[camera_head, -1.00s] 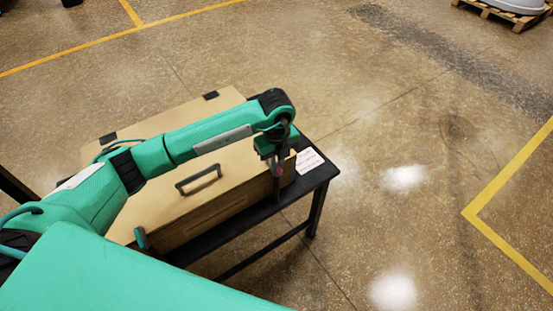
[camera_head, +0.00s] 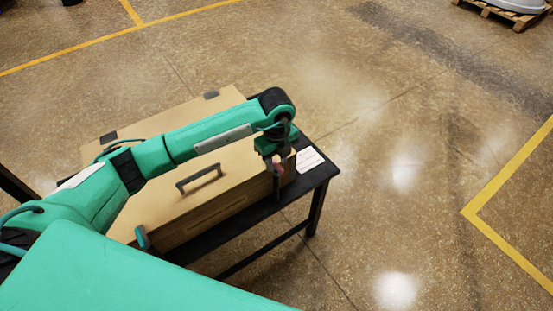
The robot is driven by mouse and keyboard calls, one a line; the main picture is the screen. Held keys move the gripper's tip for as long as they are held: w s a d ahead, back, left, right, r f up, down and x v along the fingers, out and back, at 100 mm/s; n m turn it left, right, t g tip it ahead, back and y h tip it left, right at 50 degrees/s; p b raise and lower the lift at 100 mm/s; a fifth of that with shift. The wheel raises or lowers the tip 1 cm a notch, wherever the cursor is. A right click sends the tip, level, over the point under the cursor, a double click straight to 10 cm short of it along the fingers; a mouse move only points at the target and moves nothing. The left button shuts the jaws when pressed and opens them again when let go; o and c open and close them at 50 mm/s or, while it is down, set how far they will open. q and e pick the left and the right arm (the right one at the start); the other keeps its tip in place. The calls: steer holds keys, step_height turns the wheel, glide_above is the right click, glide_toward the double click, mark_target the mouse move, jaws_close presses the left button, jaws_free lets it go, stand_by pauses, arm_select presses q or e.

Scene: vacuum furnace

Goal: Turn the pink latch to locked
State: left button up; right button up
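The pink latch (camera_head: 276,160) shows as a small pink spot at the right end of the tan furnace box, partly hidden by my gripper. My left gripper (camera_head: 277,180) points down at that end, its dark fingers at the latch. Whether the fingers are closed on the latch is too small to tell. The furnace box (camera_head: 215,212) sits on a black table, with its lid down and a dark handle (camera_head: 198,179) on top. A teal latch (camera_head: 142,238) shows at the box's front left. My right gripper is out of view.
The black table (camera_head: 322,174) has a white labelled card (camera_head: 309,160) at its right end, close to my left gripper. My teal arm crosses above the box. Open floor lies to the right, with yellow lines.

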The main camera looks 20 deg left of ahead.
mark_target(276, 163)
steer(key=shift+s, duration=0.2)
arm_select(q)
steer(key=shift+r, duration=0.45)
step_height(276, 163, up, 13)
steer(key=b, duration=0.1)
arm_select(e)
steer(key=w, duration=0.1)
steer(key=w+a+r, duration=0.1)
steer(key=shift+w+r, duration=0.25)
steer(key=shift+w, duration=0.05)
arm_select(q)
steer(key=shift+f, duration=0.1)
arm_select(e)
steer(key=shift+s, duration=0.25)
